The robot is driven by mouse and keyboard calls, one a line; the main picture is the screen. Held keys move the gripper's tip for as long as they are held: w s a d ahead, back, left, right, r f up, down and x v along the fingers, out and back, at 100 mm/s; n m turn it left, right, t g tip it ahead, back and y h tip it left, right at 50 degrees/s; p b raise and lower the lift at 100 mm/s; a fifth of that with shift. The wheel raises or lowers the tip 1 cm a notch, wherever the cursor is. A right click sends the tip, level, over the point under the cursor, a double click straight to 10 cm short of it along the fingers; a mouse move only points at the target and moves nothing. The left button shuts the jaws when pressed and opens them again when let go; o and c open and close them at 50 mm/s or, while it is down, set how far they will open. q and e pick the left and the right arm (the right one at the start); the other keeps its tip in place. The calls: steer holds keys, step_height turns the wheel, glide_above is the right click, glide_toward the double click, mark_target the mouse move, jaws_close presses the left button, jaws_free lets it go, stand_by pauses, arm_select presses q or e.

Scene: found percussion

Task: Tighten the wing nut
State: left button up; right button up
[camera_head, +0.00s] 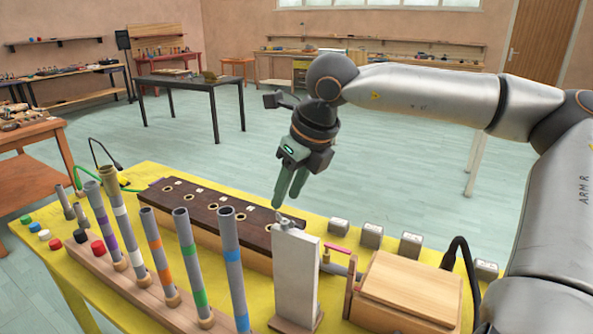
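A small grey metal wing nut (286,220) sits on top of a pale upright post (297,272), which stands on a wooden foot at the front of the yellow table. My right gripper (285,199) comes in from above and points down. Its two green fingers are a little apart, with nothing visible between them. Their tips are just above the wing nut and look apart from it. My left gripper is not in view.
Several upright tubes with coloured bands (188,250) stand left of the post. A dark wooden slab with holes (207,205) lies behind them. A wooden box (410,288) is to the right, with small metal blocks (372,235) behind it. The yellow table (150,172) is crowded.

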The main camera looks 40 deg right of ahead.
steer(key=x, duration=0.5)
jaws_close()
stand_by(0.3)
